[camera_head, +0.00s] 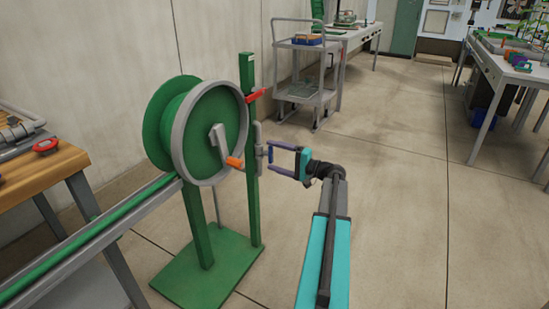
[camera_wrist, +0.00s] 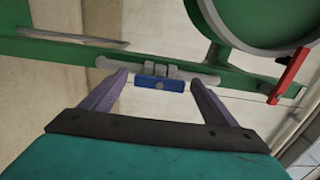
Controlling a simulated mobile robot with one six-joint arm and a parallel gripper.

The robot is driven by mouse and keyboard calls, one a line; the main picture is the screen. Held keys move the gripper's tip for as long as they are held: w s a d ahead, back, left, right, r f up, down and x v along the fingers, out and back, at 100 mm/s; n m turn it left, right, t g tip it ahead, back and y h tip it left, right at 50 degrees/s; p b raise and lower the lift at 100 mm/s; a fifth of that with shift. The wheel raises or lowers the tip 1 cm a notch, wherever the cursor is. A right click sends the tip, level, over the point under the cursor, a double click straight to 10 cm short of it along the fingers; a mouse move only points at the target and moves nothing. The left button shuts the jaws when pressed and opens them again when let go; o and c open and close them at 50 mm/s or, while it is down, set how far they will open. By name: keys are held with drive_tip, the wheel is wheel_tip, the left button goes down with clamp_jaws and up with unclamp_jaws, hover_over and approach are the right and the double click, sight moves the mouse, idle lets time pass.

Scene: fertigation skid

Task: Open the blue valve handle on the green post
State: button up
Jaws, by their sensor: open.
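The green post (camera_head: 250,150) stands upright on a green base plate, beside the green reel. A grey pipe with a valve body (camera_head: 258,148) is fixed to the post. The small blue valve handle (camera_head: 270,154) is on this valve, facing my gripper. In the wrist view the blue handle (camera_wrist: 159,84) looks like a short bar lying roughly along the pipe and post. My gripper (camera_head: 268,163) is open, its two purple fingers pointing at the valve. In the wrist view the handle shows between the fingertips (camera_wrist: 159,79); I see no contact, and the exact depth is unclear.
A red handle (camera_head: 256,95) sticks out higher on the post. The grey-rimmed green reel (camera_head: 208,130) has a crank with an orange grip (camera_head: 234,162), close to the valve. A wooden bench (camera_head: 40,170) stands at left. The floor to the right is clear.

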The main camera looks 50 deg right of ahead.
drive_tip(key=p+v, duration=0.2)
drive_tip(key=v, duration=1.1)
drive_tip(key=shift+s+p, duration=0.35)
drive_tip(key=shift+s, duration=0.05)
drive_tip(key=shift+f, duration=0.1)
